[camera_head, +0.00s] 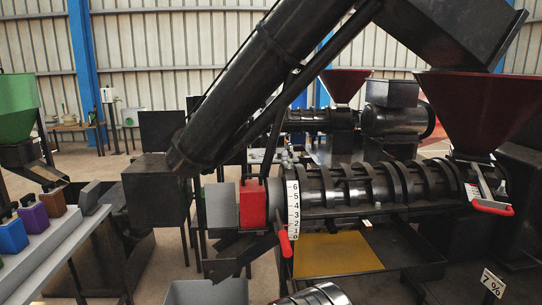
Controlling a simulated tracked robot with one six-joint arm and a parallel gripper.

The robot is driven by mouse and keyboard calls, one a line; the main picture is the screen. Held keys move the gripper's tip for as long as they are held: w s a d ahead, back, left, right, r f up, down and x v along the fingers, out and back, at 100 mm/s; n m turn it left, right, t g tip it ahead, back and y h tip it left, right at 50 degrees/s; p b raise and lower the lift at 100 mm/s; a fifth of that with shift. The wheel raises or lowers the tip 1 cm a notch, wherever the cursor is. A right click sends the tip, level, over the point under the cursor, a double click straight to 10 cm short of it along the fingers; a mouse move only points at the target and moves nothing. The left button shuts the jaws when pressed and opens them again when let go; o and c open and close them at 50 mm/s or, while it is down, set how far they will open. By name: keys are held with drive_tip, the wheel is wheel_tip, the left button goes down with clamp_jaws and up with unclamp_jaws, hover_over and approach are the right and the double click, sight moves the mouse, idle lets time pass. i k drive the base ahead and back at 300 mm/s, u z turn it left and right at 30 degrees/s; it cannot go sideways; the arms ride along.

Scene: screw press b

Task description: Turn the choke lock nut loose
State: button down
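The screw press (365,185) lies across the right half, a dark ribbed horizontal barrel. At its left end stands a white scale plate (293,208) with numbers up to 6. A red-gripped lever (284,241) hangs just below and left of the scale, tilted. A red block (252,203) sits left of the scale, with a grey block (221,205) beside it. I cannot tell for sure which part is the choke lock nut; it may be among these parts at the barrel's left end. My gripper is not in view.
A grey bin (200,292) and a shiny metal round object (314,296) are at the bottom edge. A yellow tray (338,252) lies under the barrel. A black sloping tube (265,85) crosses above. A second red-gripped lever (492,207) is below the red hopper (480,108).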

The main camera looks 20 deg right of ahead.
sight(288, 165)
drive_tip(key=u, duration=0.15)
drive_tip(key=i, duration=1.3)
drive_tip(key=z, duration=0.2)
